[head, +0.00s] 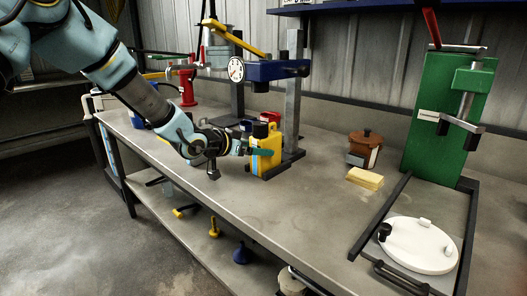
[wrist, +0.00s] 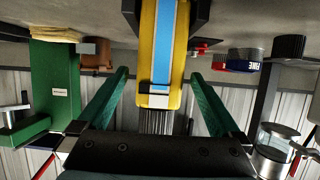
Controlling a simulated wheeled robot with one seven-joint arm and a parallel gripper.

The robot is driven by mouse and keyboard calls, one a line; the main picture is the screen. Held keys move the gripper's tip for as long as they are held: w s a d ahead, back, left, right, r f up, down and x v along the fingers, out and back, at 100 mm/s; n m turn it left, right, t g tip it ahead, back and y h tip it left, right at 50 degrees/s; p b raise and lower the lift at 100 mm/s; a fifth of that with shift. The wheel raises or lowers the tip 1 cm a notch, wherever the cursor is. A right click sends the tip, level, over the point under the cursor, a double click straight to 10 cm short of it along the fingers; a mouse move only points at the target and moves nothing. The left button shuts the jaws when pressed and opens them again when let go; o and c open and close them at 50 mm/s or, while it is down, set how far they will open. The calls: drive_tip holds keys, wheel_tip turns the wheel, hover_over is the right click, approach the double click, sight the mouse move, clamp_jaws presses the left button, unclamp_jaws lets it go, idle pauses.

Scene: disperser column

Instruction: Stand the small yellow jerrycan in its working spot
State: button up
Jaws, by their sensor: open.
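The small yellow jerrycan (head: 266,162), with a blue and white label and a dark cap, stands upright by the dark base of the disperser column (head: 293,95). In the wrist view the jerrycan (wrist: 146,50) is upside down in the picture, with a dark base part behind its foot. Whether it stands fully on that base I cannot tell. My gripper (head: 257,152) is open around the jerrycan; in the wrist view the green fingers of my gripper (wrist: 160,76) lie either side with gaps visible. The disperser has a blue head and a round dial.
A brown lidded pot (head: 364,150) and a yellow sponge-like block (head: 365,179) sit to the right. Further right are a green press (head: 447,110) and a white round lid (head: 420,245) by a dark frame. The bench (head: 235,190) is clear in front.

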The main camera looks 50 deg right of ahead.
drive_tip(key=v, duration=0.5)
drive_tip(key=shift+a+r, duration=0.15)
drive_tip(key=shift+a, duration=0.25)
drive_tip(key=w+a+n+t+y+p, duration=0.1)
drive_tip(key=w+a+n+t+y, duration=0.15)
drive_tip(key=w+a, duration=0.55)
drive_tip(key=w+a+n+t+y+p, duration=0.2)
drive_tip(key=w+a+n+y, duration=0.1)
drive_tip(key=a, duration=1)
drive_tip(key=w+a+n+t+y+p, duration=0.1)
drive_tip(key=w+a+n+t+y, duration=0.15)
drive_tip(key=w+a, duration=0.55)
drive_tip(key=s+a+r+n+g+y+p, duration=0.1)
drive_tip(key=s+a+n, duration=0.3)
drive_tip(key=a, duration=0.9)
drive_tip(key=s+a+r+n+g+y+p, duration=0.1)
drive_tip(key=s+a+n+g+y+p, duration=0.1)
drive_tip(key=s+a, duration=0.8)
drive_tip(key=a+n+g+y, duration=0.1)
drive_tip(key=a+n+y, duration=0.1)
drive_tip(key=a+n, duration=0.1)
drive_tip(key=shift+s+a+g+p, duration=0.2)
drive_tip(key=shift+a+g+p, duration=0.15)
drive_tip(key=shift+a, duration=0.4)
